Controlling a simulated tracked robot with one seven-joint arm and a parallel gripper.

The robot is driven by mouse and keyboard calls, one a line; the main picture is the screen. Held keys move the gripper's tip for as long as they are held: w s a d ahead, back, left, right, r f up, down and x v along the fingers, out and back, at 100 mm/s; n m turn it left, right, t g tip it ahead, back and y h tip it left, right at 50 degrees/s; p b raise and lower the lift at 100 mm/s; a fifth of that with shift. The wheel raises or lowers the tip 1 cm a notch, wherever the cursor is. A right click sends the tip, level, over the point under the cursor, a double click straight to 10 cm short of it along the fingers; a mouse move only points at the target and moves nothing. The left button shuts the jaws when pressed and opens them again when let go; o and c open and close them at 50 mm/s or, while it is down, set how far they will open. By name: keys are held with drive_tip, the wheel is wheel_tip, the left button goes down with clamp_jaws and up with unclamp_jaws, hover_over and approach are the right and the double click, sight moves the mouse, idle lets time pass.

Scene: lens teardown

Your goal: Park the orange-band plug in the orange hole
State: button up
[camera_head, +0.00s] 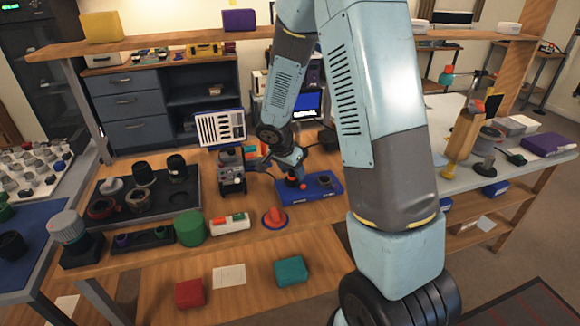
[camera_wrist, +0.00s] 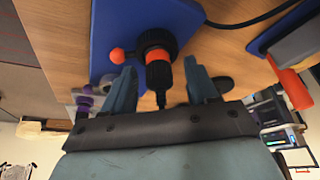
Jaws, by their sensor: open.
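The black plug with an orange band (camera_wrist: 158,74) stands on the blue board (camera_wrist: 108,30) in the wrist view. Its narrow black end points toward my wrist. My gripper (camera_wrist: 159,65) is open, with one finger on each side of the plug and visible gaps between. An orange ball knob (camera_wrist: 117,56) sits beside the left finger. In the head view my gripper (camera_head: 295,170) is low over the blue board (camera_head: 324,187), and its fingers are hard to make out. I cannot make out a hole marked orange.
A purple part (camera_wrist: 85,103) lies left of the fingers in the wrist view. A black tray (camera_head: 105,187) holds several parts at left.

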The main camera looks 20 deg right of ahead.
clamp_jaws()
idle(0.9)
drive_tip(key=shift+r, duration=0.9)
idle(1.1)
drive_tip(key=shift+r, duration=2.1)
